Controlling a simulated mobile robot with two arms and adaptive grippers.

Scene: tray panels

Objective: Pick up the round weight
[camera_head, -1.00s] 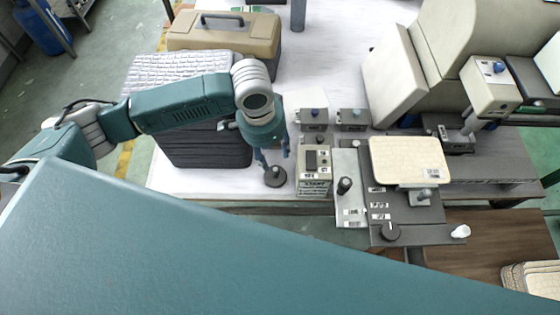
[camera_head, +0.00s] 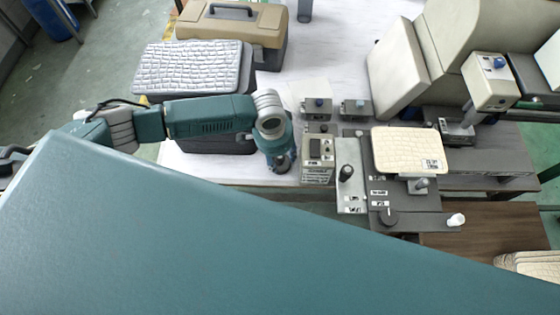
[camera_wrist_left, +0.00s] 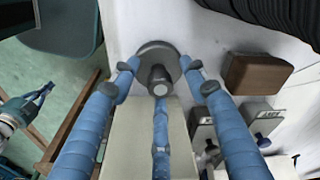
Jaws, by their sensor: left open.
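The round weight (camera_wrist_left: 157,48) is a dark grey disc with a short upright knob. It lies on the white tabletop near its front edge. In the left wrist view, my left gripper (camera_wrist_left: 158,72) is open, its blue fingers spread around the knob above the disc; I cannot tell whether they touch it. In the head view, the left gripper (camera_head: 281,160) points down over the weight (camera_head: 282,170) and hides most of it. My right gripper (camera_wrist_left: 37,103) shows small at the left of the wrist view, away from the weight; its opening is unclear.
A beige control box (camera_head: 318,158) stands close beside the weight on the right. A dark case with a quilted grey top (camera_head: 195,68) is behind my left arm. A tan toolbox (camera_head: 232,28) stands farther back. Cream panels (camera_head: 410,150) and fixtures fill the right.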

